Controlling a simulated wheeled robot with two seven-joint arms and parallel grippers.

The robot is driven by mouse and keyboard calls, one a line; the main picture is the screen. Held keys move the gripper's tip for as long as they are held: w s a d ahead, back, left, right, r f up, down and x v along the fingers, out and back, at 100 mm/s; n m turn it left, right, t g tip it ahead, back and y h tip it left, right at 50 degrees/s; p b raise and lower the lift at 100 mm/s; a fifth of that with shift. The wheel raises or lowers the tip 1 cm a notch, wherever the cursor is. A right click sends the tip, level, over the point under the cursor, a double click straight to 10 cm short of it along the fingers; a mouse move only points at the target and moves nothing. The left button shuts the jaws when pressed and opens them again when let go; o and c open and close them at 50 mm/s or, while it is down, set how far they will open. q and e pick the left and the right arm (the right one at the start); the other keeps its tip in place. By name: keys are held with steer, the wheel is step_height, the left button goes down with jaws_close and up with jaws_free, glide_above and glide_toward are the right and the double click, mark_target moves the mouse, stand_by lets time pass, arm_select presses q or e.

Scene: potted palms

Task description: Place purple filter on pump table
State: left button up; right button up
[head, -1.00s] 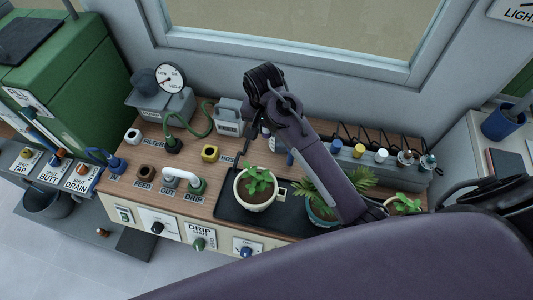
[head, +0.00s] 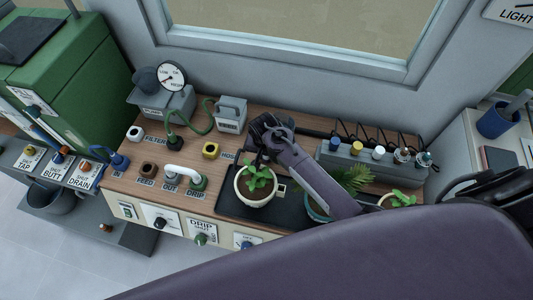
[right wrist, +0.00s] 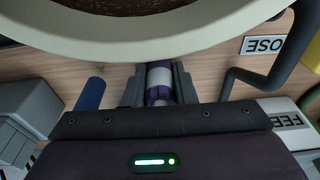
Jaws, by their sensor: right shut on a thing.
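The purple filter (right wrist: 160,84), a short cylinder with a pale band, is between the fingers of my right gripper (right wrist: 158,88) in the right wrist view. My right gripper (head: 262,148) is shut on it, just behind the cream plant pot (head: 257,198). In the head view the gripper hides the filter. The wooden pump table (head: 185,153) lies below, with a white ring (head: 135,133) by the FILTER label at its back left. I cannot tell how high the filter is above the wood. My left gripper is not in view.
A rack of bottles (head: 365,160) is at the right. A blue cylinder (right wrist: 88,93) is beside the gripper in the right wrist view. Bare wood shows between the fittings.

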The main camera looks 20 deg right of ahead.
steer(key=o, duration=0.8)
steer(key=shift+o, duration=0.2)
step_height(320, 180, up, 12)
steer(key=s+a+b, duration=0.1)
steer(key=shift+s, duration=0.25)
